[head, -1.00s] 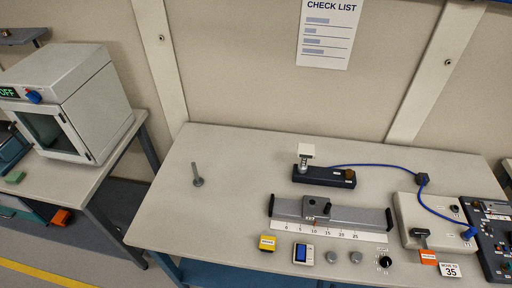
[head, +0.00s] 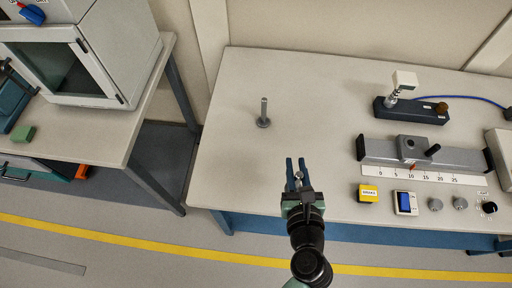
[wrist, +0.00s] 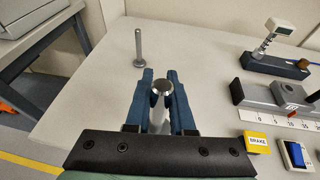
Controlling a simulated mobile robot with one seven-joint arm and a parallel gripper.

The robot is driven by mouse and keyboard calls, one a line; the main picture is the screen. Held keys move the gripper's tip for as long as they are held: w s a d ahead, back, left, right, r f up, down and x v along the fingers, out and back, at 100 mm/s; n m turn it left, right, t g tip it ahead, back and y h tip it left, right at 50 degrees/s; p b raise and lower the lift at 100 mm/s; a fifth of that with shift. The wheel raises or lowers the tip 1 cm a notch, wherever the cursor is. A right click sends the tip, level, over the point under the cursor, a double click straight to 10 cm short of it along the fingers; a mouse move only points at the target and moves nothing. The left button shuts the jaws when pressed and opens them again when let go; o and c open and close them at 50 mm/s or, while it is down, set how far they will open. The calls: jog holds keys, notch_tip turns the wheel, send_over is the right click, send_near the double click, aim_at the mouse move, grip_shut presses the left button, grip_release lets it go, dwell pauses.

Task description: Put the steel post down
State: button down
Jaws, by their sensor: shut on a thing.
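My gripper (head: 296,163) is over the front left part of the table (head: 233,170). It is shut on a small steel piece, seen nearly end-on as a round silver top between the fingers in the wrist view (wrist: 161,87). This looks like the steel post; its lower part is hidden by the fingers. I cannot tell how far its lower end is above the table. Another thin metal post on a round base (head: 263,113) stands upright on the table beyond the gripper, apart from it; it also shows in the wrist view (wrist: 139,48).
A dark holder (head: 408,111) stands behind the rail. The table around the standing post is clear. A white cabinet (head: 135,50) is at left.

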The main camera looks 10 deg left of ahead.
jog(key=w+a+f+n+g+y+b, duration=0.2)
jog(key=w+a+f+n+y+b, duration=0.1)
jog(key=w+a+n+y+b, duration=0.3)
jog(key=shift+m, duration=0.5)
jog(key=f, duration=0.3)
jog(key=f+b, duration=0.1)
jog(key=f, duration=0.5)
jog(key=shift+w+a+f, duration=0.15)
jog(key=shift+a+f, duration=0.1)
jog(key=shift+a, duration=0.1)
jog(key=shift+b, duration=0.3)
jog(key=c, duration=1.2)
grip_release()
jog(key=shift+f, duration=0.2)
jog(key=shift+c, duration=0.2)
jog(key=o, duration=0.5)
jog(key=shift+c, duration=0.2)
